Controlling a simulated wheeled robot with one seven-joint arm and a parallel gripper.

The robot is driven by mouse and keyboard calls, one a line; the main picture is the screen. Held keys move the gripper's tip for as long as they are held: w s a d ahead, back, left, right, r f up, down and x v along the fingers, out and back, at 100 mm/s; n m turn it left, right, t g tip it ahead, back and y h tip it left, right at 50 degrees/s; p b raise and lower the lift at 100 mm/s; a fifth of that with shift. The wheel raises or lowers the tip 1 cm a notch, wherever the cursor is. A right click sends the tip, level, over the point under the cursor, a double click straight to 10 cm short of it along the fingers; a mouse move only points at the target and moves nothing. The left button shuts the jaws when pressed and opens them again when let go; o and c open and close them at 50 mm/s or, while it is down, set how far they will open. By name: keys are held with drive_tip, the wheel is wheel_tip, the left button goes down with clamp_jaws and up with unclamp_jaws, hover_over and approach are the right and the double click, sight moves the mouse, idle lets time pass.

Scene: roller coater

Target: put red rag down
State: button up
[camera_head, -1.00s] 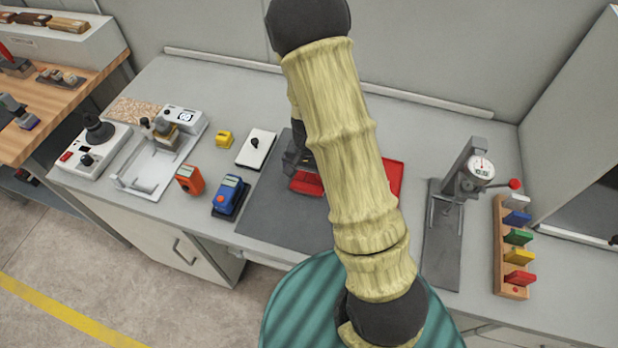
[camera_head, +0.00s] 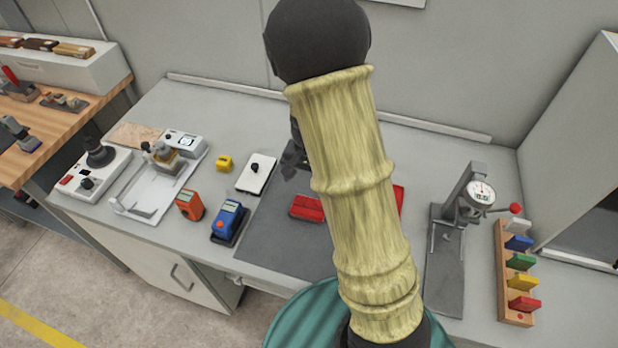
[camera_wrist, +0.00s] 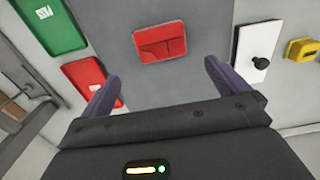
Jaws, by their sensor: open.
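The red rag (camera_wrist: 160,43) lies flat and folded on the grey mat (camera_wrist: 190,85), ahead of my fingertips in the wrist view. In the head view the rag (camera_head: 307,207) shows on the mat (camera_head: 275,235), partly hidden by my arm. My gripper (camera_wrist: 161,74) is open, its two purple-grey fingers spread with nothing between them. It is apart from the rag. In the head view my gripper (camera_head: 294,163) is mostly hidden behind my forearm, above the back part of the mat.
A red tray (camera_wrist: 82,72) and a green tray (camera_wrist: 50,28) lie left of the rag in the wrist view. A white plate with a black knob (camera_head: 256,174), a blue meter (camera_head: 229,220) and a dial gauge stand (camera_head: 446,220) flank the mat.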

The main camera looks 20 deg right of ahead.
drive_tip(key=shift+s, duration=0.1)
drive_tip(key=s+r+n+t, duration=0.2)
drive_tip(key=s+r+n, duration=0.4)
drive_tip(key=s, duration=0.5)
wheel_tip(320, 180, up, 2)
drive_tip(key=shift+r+n+t, duration=0.15)
drive_tip(key=shift+n+t, duration=0.15)
drive_tip(key=shift+n, duration=0.1)
idle(0.8)
